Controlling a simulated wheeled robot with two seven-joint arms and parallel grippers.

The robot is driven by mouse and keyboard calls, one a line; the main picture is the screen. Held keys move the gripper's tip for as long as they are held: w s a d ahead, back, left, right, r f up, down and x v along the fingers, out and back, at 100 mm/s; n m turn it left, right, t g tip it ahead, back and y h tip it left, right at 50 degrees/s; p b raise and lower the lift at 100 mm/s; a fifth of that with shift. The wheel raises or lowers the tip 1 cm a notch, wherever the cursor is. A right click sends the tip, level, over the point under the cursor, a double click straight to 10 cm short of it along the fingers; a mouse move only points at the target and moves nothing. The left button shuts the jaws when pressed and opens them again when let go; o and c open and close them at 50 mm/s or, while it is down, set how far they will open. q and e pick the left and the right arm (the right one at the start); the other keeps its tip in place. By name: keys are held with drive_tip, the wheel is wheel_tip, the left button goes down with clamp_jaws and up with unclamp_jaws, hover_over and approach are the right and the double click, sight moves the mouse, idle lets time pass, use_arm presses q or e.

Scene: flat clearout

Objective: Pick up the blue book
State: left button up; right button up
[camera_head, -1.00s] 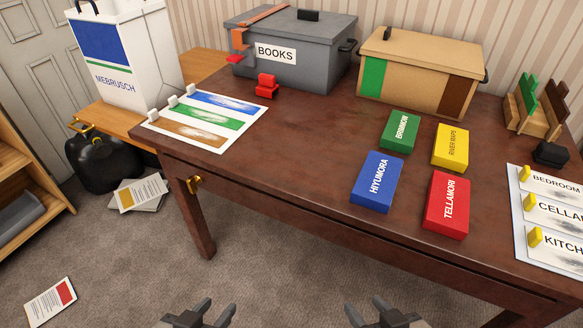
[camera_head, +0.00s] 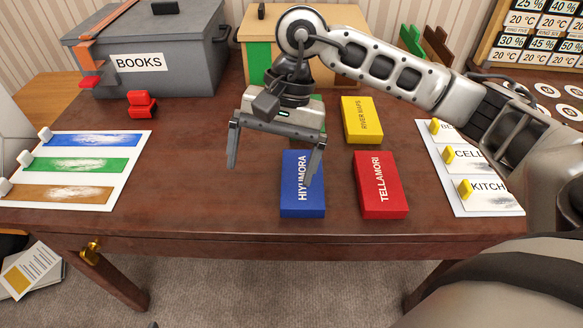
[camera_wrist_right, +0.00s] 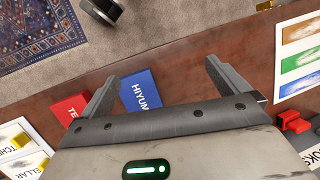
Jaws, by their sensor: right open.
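The blue book (camera_head: 293,207), lettered HIYUMORA, lies flat on the brown table near its front edge. My right gripper (camera_head: 272,172) is open and empty above the table, with its fingers pointing down. In the head view its right finger overlaps the book's upper part, and its left finger is over bare table. In the right wrist view the blue book (camera_wrist_right: 141,92) shows between the spread fingers, close to the left one. I cannot tell the exact height of the fingers above it. My left gripper is not clearly in view.
The red book (camera_head: 381,185) lies just right of the blue one, with a narrow gap. The yellow book (camera_head: 362,120) lies behind it. The green book is mostly hidden by my right gripper. A grey BOOKS box (camera_head: 150,75) stands back left. Bare table lies left of the blue book.

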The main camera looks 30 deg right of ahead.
drive_tip(key=w+d+r+t+h, duration=0.15)
drive_tip(key=w+d+h, duration=0.25)
drive_tip(key=d, duration=0.4)
hover_over(302, 174)
drive_tip(key=s+a, duration=0.2)
drive_tip(key=shift+n, duration=0.4)
drive_tip(key=f, duration=0.8)
drive_tip(key=shift+d+f, duration=0.25)
drive_tip(key=shift+f, duration=0.1)
drive_tip(key=shift+w+d+f+p, duration=0.15)
drive_tip(key=shift+f, duration=0.85)
drive_tip(key=shift+w+d+f+p, duration=0.1)
drive_tip(key=shift+w+d+f, duration=0.05)
drive_tip(key=shift+f, duration=0.85)
drive_tip(key=shift+w+d+f+p, duration=0.15)
drive_tip(key=shift+f, duration=0.85)
drive_tip(key=c, duration=1)
drive_tip(key=shift+c, duration=0.7)
drive_tip(key=shift+r, duration=0.15)
